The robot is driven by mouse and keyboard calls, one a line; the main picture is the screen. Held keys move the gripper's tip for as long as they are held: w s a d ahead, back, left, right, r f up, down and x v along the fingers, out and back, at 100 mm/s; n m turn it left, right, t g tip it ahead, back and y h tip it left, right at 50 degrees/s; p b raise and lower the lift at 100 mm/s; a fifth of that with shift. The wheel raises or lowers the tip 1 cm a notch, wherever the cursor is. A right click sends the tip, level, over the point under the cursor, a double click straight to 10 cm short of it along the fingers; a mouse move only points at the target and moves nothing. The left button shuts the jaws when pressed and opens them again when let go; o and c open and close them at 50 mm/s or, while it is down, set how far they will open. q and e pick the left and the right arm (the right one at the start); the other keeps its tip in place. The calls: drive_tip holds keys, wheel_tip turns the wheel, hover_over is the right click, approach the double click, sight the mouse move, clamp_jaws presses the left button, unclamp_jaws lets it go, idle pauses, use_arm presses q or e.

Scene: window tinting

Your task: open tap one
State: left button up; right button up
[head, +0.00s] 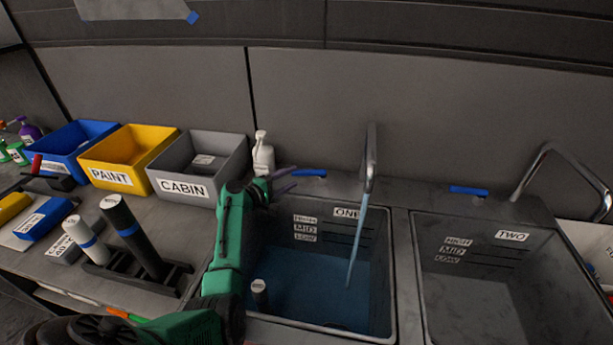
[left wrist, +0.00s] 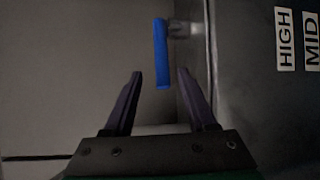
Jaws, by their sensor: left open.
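Tap one (head: 370,160) is a curved metal spout over the sink marked ONE (head: 402,270). A light blue stream (head: 356,240) runs from it into the sink, where blue water (head: 320,285) lies. Its blue lever (head: 311,173) is on the ledge left of the spout. My left gripper (head: 290,178) is open and empty, just left of the lever. In the left wrist view the lever (left wrist: 161,55) stands ahead of and between the open fingers (left wrist: 160,78), its near end around the fingertips; contact cannot be told. My right gripper is not in view.
A white bottle (head: 263,155) stands behind my left gripper. The grey CABIN bin (head: 183,188) and yellow PAINT bin (head: 110,178) are to the left. Sink two (head: 465,300), with a blue lever (head: 468,191), is at right.

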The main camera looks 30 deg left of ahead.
sight(306, 180)
use_arm(q)
drive_tip(key=b+x, duration=0.3)
drive_tip(key=x, duration=0.2)
drive_tip(key=f+b+x, duration=0.1)
drive_tip(key=b+x, duration=0.1)
drive_tip(key=x, duration=0.1)
drive_tip(key=shift+a+b, duration=0.2)
drive_tip(key=shift+b, duration=0.1)
drive_tip(key=shift+w+d+r, duration=0.1)
drive_tip(key=shift+w+r, duration=0.1)
drive_tip(key=shift+r, duration=0.15)
clamp_jaws()
idle(0.5)
